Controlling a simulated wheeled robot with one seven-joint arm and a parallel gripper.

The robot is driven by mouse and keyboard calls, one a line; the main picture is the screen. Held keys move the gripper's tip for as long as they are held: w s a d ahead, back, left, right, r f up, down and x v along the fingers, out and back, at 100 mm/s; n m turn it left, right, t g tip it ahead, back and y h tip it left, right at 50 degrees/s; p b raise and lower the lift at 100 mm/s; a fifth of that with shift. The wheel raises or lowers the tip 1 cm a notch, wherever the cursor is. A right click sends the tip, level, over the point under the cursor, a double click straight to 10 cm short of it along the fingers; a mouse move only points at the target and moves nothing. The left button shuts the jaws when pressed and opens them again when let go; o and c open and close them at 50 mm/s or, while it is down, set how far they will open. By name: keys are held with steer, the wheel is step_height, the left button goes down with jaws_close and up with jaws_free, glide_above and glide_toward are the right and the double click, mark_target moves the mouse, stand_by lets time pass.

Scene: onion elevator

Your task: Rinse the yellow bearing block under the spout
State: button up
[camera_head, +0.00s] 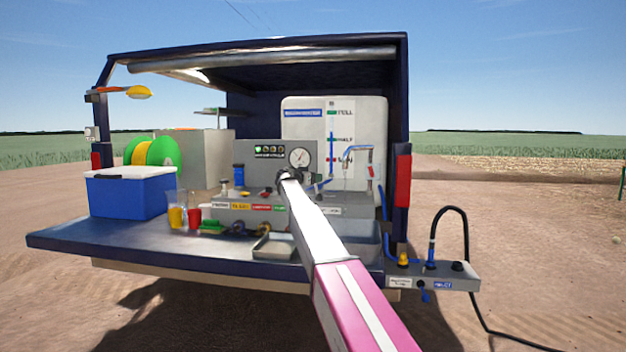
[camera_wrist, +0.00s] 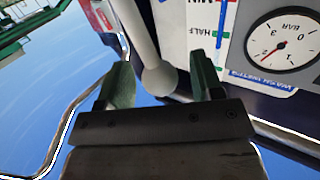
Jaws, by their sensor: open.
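I cannot pick out the yellow bearing block with certainty. A small yellow piece (camera_head: 403,258) sits on the grey side shelf at the right, too small to identify. A curved metal spout (camera_head: 355,150) appears to stand in front of the white tank, right of the gauge panel. My gripper shows in the wrist view (camera_wrist: 160,78), its two dark fingers apart. A pale rod with a rounded end appears between or behind the fingers; I cannot tell whether it touches them. In the head view my arm hides most of the gripper, near the gauge panel.
The gauge panel (camera_head: 265,155) and white tank (camera_head: 365,112) stand at the back of the truck bed. A blue cooler (camera_head: 130,195), yellow cup (camera_head: 176,217), red cup (camera_head: 194,216) and metal tray (camera_head: 273,247) stand on the tailgate (camera_head: 110,238). A black hose (camera_head: 467,240) arches over the side shelf.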

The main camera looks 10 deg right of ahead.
steer(key=f+v, duration=0.1)
steer(key=v, duration=0.9)
steer(key=shift+s+a+r, duration=0.25)
steer(key=shift+r, duration=0.2)
